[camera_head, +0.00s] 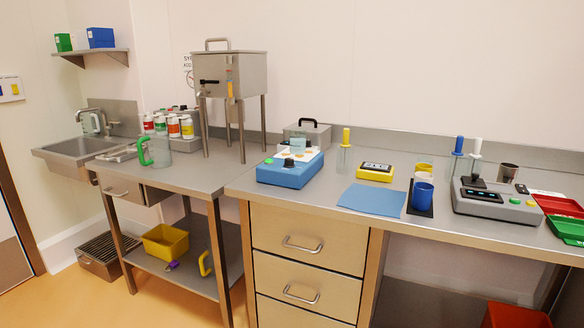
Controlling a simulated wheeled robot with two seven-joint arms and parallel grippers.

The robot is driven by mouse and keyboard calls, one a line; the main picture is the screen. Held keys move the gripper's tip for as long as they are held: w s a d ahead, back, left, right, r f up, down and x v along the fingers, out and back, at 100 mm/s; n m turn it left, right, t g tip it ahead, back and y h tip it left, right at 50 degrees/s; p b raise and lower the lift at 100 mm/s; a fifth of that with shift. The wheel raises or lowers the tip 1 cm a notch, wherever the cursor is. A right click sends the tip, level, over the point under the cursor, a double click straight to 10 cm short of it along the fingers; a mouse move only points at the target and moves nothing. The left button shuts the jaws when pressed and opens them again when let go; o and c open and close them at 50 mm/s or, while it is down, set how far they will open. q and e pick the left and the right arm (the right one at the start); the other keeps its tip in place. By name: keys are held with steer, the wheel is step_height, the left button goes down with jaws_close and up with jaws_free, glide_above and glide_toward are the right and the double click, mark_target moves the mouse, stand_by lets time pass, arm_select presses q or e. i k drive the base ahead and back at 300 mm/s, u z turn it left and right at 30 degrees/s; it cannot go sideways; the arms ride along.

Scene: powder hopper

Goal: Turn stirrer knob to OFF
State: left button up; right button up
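A blue device with a pale top, likely the stirrer (284,178), stands on the steel bench right of the hopper. A black knob (289,163) sits on its front face, with a green button to its left. The knob is too small to read its setting or any OFF mark. A small pale-teal item (297,145) shows at the device's back. Neither of my grippers is in view.
The steel hopper (228,72) stands on legs at left, with several bottles and a green-handled jug (157,152) beside it. A yellow device (375,172), blue mat (371,199), blue cup (422,196) and grey scale (497,206) lie right. Bench in front of the stirrer is clear.

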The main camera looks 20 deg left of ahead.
mark_target(290, 162)
steer(key=u, duration=0.6)
steer(key=i, duration=1.3)
steer(key=u, duration=0.85)
